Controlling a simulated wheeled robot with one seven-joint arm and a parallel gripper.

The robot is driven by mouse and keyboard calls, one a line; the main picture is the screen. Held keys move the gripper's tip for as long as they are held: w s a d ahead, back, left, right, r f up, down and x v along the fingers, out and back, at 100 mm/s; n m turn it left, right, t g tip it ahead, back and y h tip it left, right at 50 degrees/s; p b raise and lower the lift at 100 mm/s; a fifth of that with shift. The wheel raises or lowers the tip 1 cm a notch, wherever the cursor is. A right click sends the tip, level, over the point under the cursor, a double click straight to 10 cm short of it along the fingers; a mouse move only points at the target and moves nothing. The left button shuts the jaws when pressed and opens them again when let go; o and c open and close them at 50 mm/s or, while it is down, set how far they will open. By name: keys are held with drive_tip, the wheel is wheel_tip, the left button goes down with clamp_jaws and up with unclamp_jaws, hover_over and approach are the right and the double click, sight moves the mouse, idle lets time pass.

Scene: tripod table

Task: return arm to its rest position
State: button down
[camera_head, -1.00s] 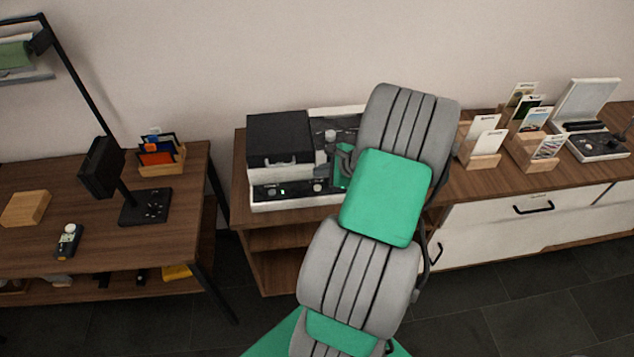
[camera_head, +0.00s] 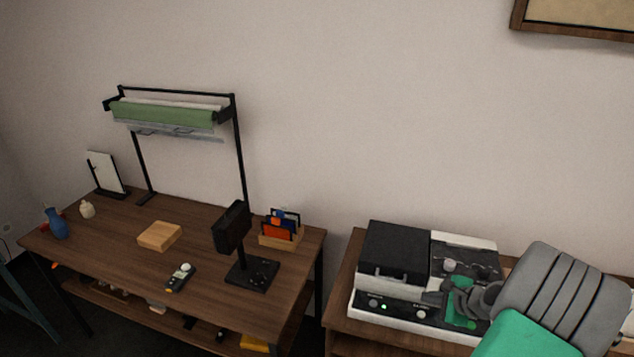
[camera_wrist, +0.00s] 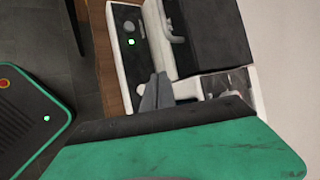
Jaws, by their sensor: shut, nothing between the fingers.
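My arm, in grey and green segments, reaches in from the lower right of the head view. My gripper (camera_head: 437,296) is in front of the right half of a black-and-white machine (camera_head: 395,303) on the right-hand cabinet. In the wrist view, the grey fingers of my gripper (camera_wrist: 157,88) are together with nothing between them. They overlap the machine's white front edge (camera_wrist: 119,62) in that view; I cannot tell whether they touch it.
A wooden desk (camera_head: 120,233) on the left holds a black stand (camera_head: 250,274), a card holder (camera_head: 281,233), a wooden block (camera_head: 160,236), a handheld device (camera_head: 181,277) and a blue vase (camera_head: 56,223). A rack with a green roll (camera_head: 165,113) rises behind. A gap separates desk and cabinet.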

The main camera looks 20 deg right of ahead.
drive_tip(key=s+a+f+n+g+y, duration=0.1)
drive_tip(key=s+a+f+n+g, duration=0.25)
drive_tip(key=s, duration=0.25)
drive_tip(key=s+a+f+n+g+y, duration=0.1)
drive_tip(key=s+a+f+n+g, duration=0.1)
drive_tip(key=s+f+n, duration=0.3)
drive_tip(key=s+a+r+n+g, duration=0.35)
drive_tip(key=s+r, duration=0.25)
drive_tip(key=s, duration=0.3)
drive_tip(key=w+a+r+n+t+h, duration=0.1)
drive_tip(key=w+a+r+n, duration=0.4)
drive_tip(key=a+r, duration=0.5)
drive_tip(key=w+a+r+n+t+h, duration=0.2)
drive_tip(key=w+a+r+n, duration=0.4)
drive_tip(key=a+r, duration=0.4)
drive_tip(key=shift+w+a+t, duration=0.3)
drive_tip(key=shift+a+t, duration=0.5)
drive_tip(key=shift+a, duration=0.2)
